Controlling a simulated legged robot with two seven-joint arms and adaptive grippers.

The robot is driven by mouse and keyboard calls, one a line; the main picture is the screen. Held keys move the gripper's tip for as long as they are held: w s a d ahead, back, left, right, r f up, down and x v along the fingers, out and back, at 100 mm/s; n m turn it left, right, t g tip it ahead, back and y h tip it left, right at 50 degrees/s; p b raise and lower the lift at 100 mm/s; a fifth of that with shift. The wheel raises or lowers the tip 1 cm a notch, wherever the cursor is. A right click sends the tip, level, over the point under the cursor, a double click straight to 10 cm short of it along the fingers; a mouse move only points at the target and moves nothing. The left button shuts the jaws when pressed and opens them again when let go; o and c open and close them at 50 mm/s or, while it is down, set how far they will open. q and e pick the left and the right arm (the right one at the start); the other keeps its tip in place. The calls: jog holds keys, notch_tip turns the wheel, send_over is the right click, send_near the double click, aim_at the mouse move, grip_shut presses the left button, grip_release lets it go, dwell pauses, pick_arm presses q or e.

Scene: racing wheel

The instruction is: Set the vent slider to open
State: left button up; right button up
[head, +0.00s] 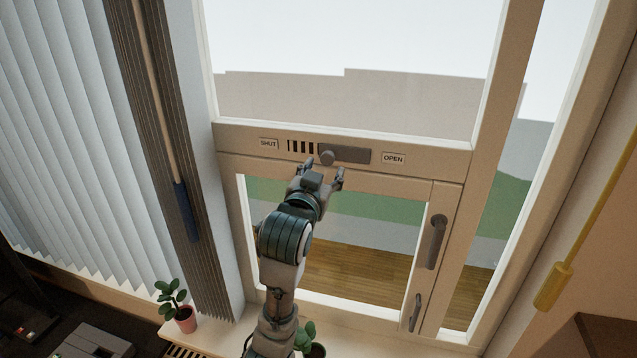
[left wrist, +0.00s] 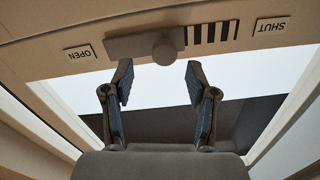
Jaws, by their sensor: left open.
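The vent slider (head: 352,155) is a grey plate with a round knob (head: 327,158), set in the window's cross rail between a SHUT label (head: 268,143) and an OPEN label (head: 393,158). The plate sits on the OPEN side, and several dark slots (head: 301,147) show uncovered on the SHUT side. My left gripper (head: 325,168) is open just below the knob, apparently empty. In the left wrist view the picture is upside down; the knob (left wrist: 164,52) lies beyond and between the open fingertips (left wrist: 158,75), apart from them. My right gripper is not in view.
Below the rail is a lower window pane with a grey handle (head: 436,242) on its right. A yellow wand (head: 553,287) hangs at the right. Vertical blinds (head: 75,130) cover the left. Potted plants stand on the sill, one in a pink pot (head: 186,319).

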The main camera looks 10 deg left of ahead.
pick_arm(q)
jog(key=s, duration=0.6)
jog(key=shift+d, duration=0.15)
